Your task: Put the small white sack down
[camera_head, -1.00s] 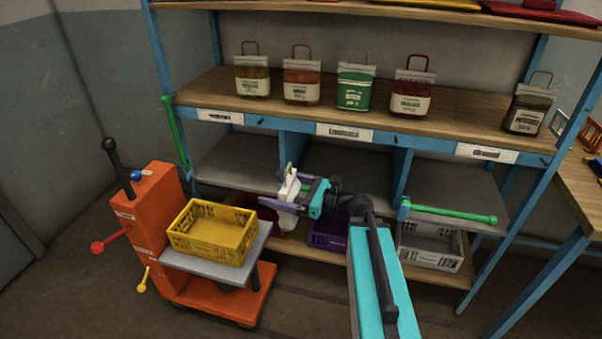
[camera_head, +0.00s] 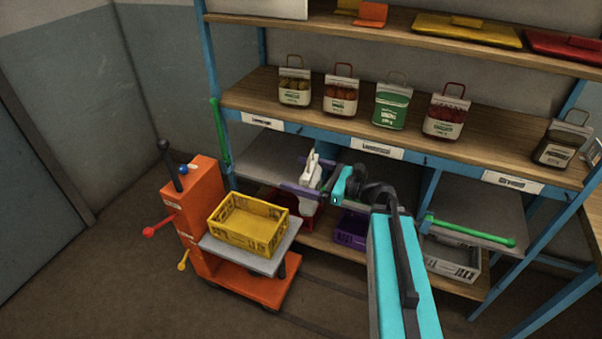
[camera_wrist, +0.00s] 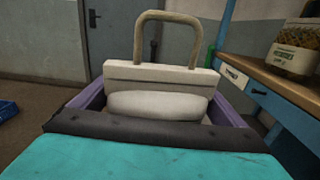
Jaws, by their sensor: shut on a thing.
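The small white sack (camera_head: 308,172) is held in my gripper (camera_head: 302,190), in front of the shelf unit's left lower bay. In the wrist view the sack (camera_wrist: 158,103) fills the middle, upright, with a tan loop handle (camera_wrist: 167,30) on top. The purple jaws (camera_wrist: 95,98) close on its two sides. The sack's lower part is hidden in the wrist view by my gripper's body. In the head view the sack is clear of the shelf boards as far as I can tell.
An orange lift cart (camera_head: 197,213) with a yellow crate (camera_head: 247,238) on its grey platform stands left of my gripper. Several filled sacks, one green (camera_head: 392,104), stand on the wooden shelf (camera_head: 262,97) above. A purple crate (camera_head: 350,230) and a grey crate (camera_head: 452,261) sit low. Floor at left is free.

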